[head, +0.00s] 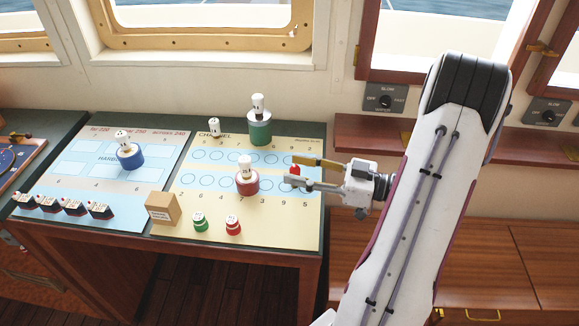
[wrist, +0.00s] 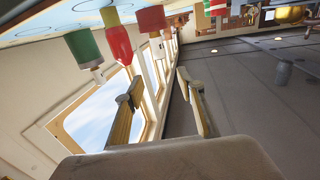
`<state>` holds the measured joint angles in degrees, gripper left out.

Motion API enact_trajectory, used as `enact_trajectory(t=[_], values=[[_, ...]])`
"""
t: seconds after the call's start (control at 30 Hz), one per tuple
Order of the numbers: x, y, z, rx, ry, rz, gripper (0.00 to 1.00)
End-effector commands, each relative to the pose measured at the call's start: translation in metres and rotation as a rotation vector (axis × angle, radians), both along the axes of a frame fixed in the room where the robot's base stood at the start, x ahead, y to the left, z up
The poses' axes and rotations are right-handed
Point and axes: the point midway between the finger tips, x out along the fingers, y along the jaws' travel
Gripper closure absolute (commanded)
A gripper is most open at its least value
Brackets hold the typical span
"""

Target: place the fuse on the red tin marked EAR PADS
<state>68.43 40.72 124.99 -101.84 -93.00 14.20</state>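I cannot tell for sure which piece is the fuse. White cylinders with dark marks stand on a red tin (head: 247,187), a green tin (head: 260,132) and a blue tin (head: 131,160); another white piece (head: 214,127) stands on the chart's far edge. Tin lettering is too small to read. My gripper (head: 291,171) is open, fingers pointing left, right of the larger red tin. In the wrist view my gripper (wrist: 154,88) is also open, with nothing between its fingers.
A small red pointed piece (head: 295,169) stands by my fingertips; it also shows in the wrist view (wrist: 118,42). Several model ships (head: 74,207) line the left. The chart's right front is clear.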

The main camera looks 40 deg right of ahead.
Motion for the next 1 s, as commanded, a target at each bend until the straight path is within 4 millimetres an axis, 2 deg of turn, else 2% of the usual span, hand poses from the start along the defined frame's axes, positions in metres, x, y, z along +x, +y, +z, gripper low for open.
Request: enact_trajectory(t=[0.73, 0.87, 1.0], values=[[-0.005, -0.003, 0.000, -0.002, 0.001, 0.000, 0.61], [0.001, -0.003, 0.000, -0.024, 0.009, -0.010, 0.61], [0.017, -0.004, 0.001, -0.091, 0.035, -0.039, 0.61]])
